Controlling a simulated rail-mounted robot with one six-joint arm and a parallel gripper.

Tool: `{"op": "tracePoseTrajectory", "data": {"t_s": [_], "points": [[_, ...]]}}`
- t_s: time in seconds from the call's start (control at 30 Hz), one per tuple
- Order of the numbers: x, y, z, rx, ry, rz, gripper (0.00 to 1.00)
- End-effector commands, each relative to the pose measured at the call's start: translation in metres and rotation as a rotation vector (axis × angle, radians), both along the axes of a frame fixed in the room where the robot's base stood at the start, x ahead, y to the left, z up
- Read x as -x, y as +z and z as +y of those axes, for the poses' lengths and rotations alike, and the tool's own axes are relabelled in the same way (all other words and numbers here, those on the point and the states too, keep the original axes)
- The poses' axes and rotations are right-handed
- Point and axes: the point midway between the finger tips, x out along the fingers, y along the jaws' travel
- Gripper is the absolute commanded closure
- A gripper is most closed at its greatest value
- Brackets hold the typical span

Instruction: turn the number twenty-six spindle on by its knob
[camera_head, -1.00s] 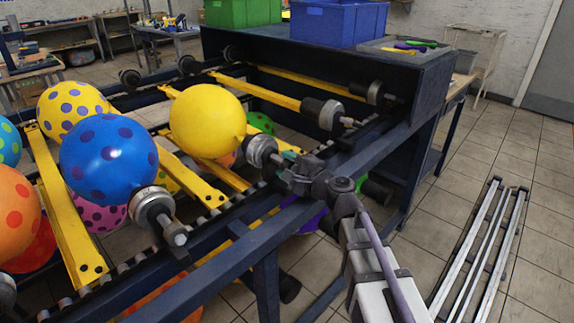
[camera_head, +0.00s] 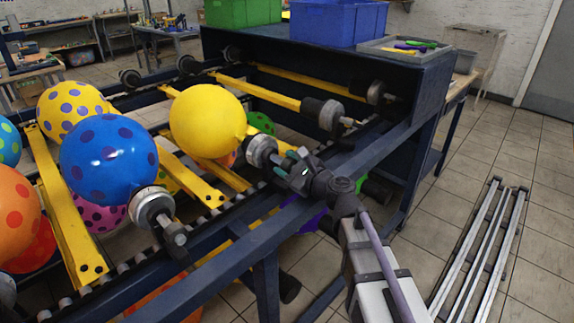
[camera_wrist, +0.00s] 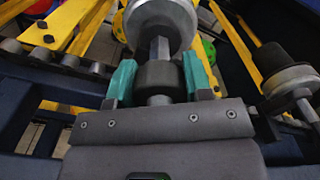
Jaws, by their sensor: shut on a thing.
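A spindle (camera_head: 258,150) with a grey collar sits at the base of a plain yellow balloon (camera_head: 207,121). Its dark knob (camera_wrist: 158,83) shows in the wrist view, at the end of a metal shaft below the rounded collar (camera_wrist: 160,20). My gripper (camera_head: 287,162) is shut on this knob from the front right. Its two teal fingers (camera_wrist: 120,84) stand on either side of the knob. I cannot read any spindle number.
Beside it to the left is a spindle (camera_head: 152,207) with a blue dotted balloon (camera_head: 108,160). Another spindle (camera_head: 322,113) without a balloon is to the right. A dark blue frame rail (camera_head: 215,275) runs under my gripper.

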Motion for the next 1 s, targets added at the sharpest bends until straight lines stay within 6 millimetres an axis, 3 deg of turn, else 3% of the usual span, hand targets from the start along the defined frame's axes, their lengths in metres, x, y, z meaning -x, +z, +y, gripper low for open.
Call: {"op": "tracePoseTrajectory", "data": {"t_s": [0.37,0.4,0.63,0.87,1.0], "points": [[0.0,0.0,0.0,-0.001,-0.001,0.003,0.78],[0.0,0.0,0.0,-0.001,-0.001,0.003,0.52],[0.0,0.0,0.0,-0.002,0.0,0.002,0.3],[0.0,0.0,0.0,-0.002,0.0,0.002,0.29],[0.01,0.0,-0.01,-0.002,-0.001,0.002,0.29]]}}
